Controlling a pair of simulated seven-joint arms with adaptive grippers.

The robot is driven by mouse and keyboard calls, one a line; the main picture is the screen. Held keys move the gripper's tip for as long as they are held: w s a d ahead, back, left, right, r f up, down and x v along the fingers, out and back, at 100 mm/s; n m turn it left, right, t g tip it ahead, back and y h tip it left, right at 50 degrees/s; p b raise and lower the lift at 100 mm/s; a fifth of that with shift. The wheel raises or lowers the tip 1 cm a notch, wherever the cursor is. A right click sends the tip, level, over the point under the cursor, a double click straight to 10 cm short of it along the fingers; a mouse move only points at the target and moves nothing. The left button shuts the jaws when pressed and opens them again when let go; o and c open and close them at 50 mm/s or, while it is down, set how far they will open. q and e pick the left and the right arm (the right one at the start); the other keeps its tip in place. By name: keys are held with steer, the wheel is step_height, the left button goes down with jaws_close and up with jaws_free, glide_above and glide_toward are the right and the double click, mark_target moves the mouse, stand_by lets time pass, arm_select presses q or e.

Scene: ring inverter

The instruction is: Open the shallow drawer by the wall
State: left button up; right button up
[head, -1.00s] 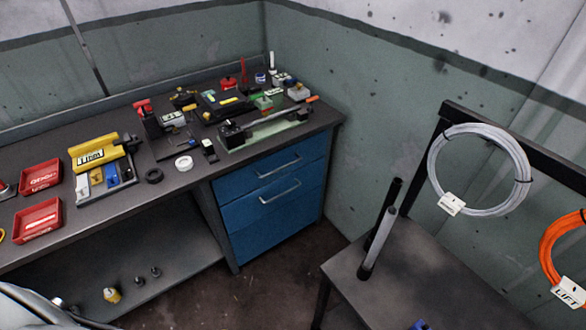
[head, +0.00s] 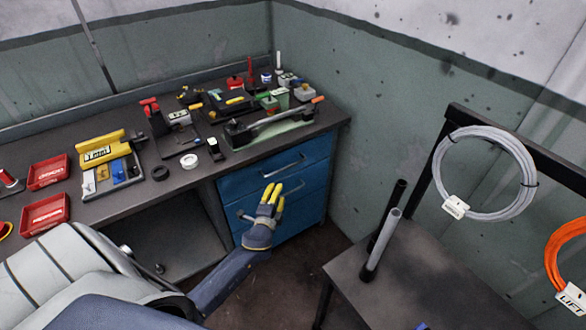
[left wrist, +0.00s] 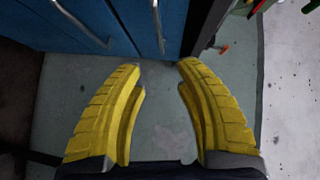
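The shallow drawer (head: 311,161) is the top blue front under the bench, at the end by the wall, and it is shut. Its bar handle (head: 283,167) is clear in the head view and also shows at the top of the left wrist view (left wrist: 158,26). A deeper blue drawer front (head: 312,193) lies below it, also shut; my left gripper hides part of its handle. My left gripper (head: 273,189) has yellow fingers and is in front of the deeper drawer, below the top handle. In the left wrist view (left wrist: 160,70) its fingers are apart and empty. My right gripper is not in view.
The bench top (head: 125,205) carries red trays (head: 46,213), a yellow case (head: 99,150) and several tools. A dark stand (head: 400,265) with upright tubes and a white cable coil (head: 484,174) stands at the right. Open floor lies between the stand and the drawers.

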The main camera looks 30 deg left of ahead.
mark_target(287, 167)
arm_select(q)
steer(key=x, duration=1.7)
steer(key=shift+a, duration=0.15)
jaws_close()
stand_by(0.3)
